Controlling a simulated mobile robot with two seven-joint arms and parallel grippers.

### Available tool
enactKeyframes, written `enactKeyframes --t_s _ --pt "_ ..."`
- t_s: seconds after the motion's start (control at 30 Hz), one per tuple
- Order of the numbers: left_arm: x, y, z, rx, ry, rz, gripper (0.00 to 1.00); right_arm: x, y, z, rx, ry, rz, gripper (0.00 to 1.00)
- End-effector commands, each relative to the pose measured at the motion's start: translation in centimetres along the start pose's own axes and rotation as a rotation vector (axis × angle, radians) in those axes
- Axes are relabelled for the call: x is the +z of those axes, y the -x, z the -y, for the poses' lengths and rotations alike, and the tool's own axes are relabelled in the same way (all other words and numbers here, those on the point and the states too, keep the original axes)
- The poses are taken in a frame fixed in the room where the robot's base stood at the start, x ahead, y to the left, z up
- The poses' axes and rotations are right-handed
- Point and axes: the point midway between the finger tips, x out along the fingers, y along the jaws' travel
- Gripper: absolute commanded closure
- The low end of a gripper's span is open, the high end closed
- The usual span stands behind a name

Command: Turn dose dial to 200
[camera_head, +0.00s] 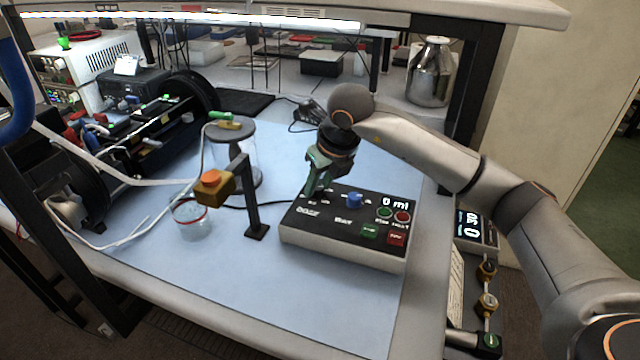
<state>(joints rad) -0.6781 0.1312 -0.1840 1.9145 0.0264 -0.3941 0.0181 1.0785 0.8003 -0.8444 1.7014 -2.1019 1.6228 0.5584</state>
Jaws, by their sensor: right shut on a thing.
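The control box (345,248) sits on the blue mat, with a dark top panel and pale sides. Its display (395,202) reads "0 ml". My right gripper (312,189) reaches down to the back left of the panel, above a white label that seems to read "DOSE". It is shut on the dose dial there, which the fingers hide. A blue knob (354,200) stands to the right of the gripper, apart from it. My left gripper is not in view.
A yellow post-mounted device with an orange top (213,182) stands left of the box. A metal flask (430,72) is at the back right. The front mat is clear.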

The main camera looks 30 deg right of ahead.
Motion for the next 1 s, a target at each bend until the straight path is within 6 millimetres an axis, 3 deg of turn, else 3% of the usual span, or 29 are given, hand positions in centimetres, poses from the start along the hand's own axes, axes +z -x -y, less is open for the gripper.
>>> enactKeyframes --t_s 0.5,1.0 --pt "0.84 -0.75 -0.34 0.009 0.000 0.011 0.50 0.16 -0.01 -0.39 -0.171 -0.412 0.003 1.00" --pt "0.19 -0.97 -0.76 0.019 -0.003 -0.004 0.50 0.22 0.01 -0.44 -0.242 -0.586 0.002 1.00"
